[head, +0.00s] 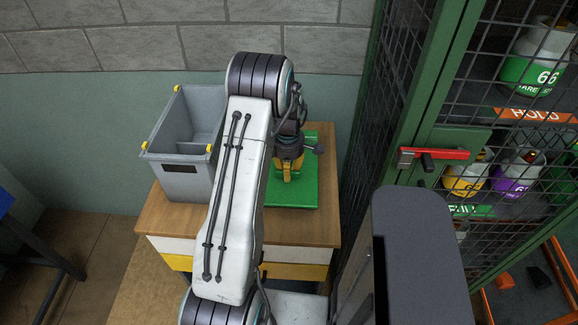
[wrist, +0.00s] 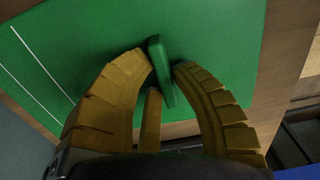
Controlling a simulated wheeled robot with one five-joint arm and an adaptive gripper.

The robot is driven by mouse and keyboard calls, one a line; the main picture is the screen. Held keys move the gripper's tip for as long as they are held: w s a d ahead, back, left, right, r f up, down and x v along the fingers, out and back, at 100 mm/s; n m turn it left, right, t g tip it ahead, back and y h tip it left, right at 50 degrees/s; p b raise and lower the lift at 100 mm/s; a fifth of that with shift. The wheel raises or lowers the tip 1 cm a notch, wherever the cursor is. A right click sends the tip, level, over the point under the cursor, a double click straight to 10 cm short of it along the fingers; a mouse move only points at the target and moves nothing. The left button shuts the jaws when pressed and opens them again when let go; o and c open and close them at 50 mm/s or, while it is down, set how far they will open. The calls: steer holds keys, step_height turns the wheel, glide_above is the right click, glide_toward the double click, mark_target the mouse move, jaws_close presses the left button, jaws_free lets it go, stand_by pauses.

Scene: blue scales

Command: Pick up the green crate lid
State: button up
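The green crate lid (head: 301,195) lies flat on the small wooden table, partly hidden behind my arm. It fills much of the wrist view (wrist: 215,30), with white lines at its left. Its raised green handle (wrist: 161,72) stands between my yellow fingers. My gripper (wrist: 165,60) points down at the lid, with its fingertips closed in against both sides of the handle. In the head view my gripper (head: 288,172) is over the lid, and its fingertips are hard to make out. No gap shows between the lid and the table.
A grey crate (head: 180,182) with yellow corners stands on the table (head: 290,230) left of my arm. A green mesh cage (head: 400,120) with coloured containers rises close on the right. A block wall (head: 140,50) is behind. Floor shows at lower left.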

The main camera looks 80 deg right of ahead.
jaws_close()
steer(key=shift+r, duration=0.15)
